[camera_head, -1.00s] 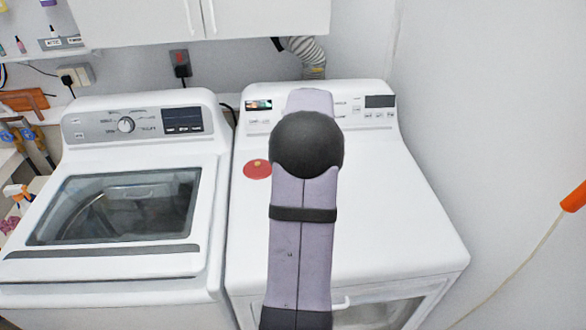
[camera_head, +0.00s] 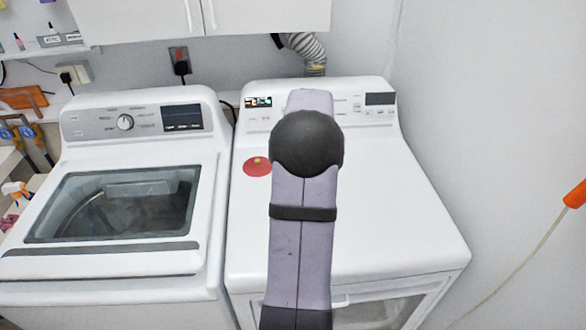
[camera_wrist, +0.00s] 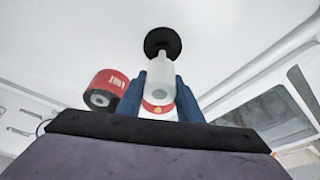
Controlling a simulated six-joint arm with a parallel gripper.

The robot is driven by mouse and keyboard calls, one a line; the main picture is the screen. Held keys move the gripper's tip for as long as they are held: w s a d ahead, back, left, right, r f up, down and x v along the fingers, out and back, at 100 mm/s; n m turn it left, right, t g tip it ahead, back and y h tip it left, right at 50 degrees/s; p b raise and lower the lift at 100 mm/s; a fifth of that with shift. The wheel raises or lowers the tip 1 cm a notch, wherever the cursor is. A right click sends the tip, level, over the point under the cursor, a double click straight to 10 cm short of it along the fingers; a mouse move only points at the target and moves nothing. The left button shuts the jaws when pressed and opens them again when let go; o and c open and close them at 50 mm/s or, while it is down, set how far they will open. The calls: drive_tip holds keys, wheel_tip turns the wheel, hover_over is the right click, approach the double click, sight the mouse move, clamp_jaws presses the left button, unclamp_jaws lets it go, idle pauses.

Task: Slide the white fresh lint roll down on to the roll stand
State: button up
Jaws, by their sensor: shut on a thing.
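My gripper (camera_wrist: 159,104) shows in the wrist view as two blue fingers, shut on a white roll (camera_wrist: 160,76). The roll is a pale cylinder with a round grey end towards me. A red band with a small yellow mark shows under that end, between the fingers. A black round piece (camera_wrist: 162,42), which looks like part of the roll stand, is in line with the roll's far end. I cannot tell whether they touch or how far the roll is over the stand. In the head view my arm hides the gripper, roll and stand.
A red cylinder with a black end (camera_wrist: 105,90) is left of the fingers in the wrist view. The washer (camera_head: 115,265) stands at left; the dryer's right side is clear.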

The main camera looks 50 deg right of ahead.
drive_tip(key=shift+f+b, duration=0.9)
drive_tip(key=shift+f, duration=0.4)
idle(0.9)
drive_tip(key=o, duration=1.1)
drive_tip(key=shift+r, duration=0.15)
drive_tip(key=shift+b+v, duration=1.05)
drive_tip(key=shift+v, duration=2.5)
